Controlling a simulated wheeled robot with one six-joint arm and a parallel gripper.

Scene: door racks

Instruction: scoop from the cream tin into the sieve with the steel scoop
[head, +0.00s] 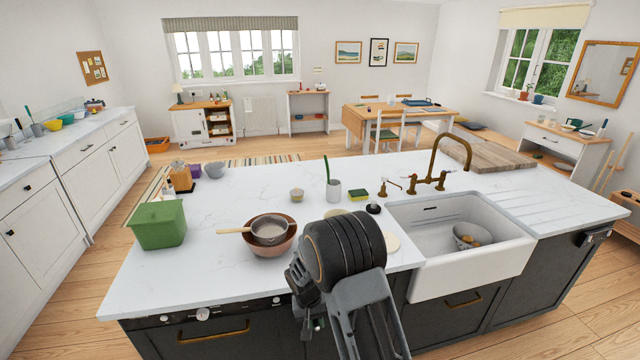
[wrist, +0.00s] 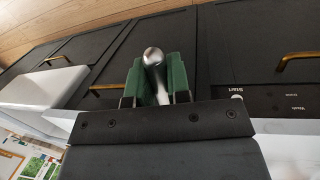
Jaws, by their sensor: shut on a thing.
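My gripper (wrist: 156,82) has green pads closed on a rounded steel handle (wrist: 153,58), which looks like the steel scoop's. The scoop's bowl is not visible. The gripper is low, in front of the island's dark cabinet front. In the head view my arm hides most of it. The sieve (head: 269,230) with a wooden handle rests on a brown bowl (head: 279,247) on the worktop, left of my arm. A small cream-coloured pot (head: 297,194) stands behind it and may be the cream tin; I cannot tell for sure. A pale round thing (head: 391,242) is partly hidden behind my arm.
A green bin (head: 157,224) stands at the left of the white worktop (head: 225,195). The sink (head: 455,235) and brass tap (head: 437,180) are on the right.

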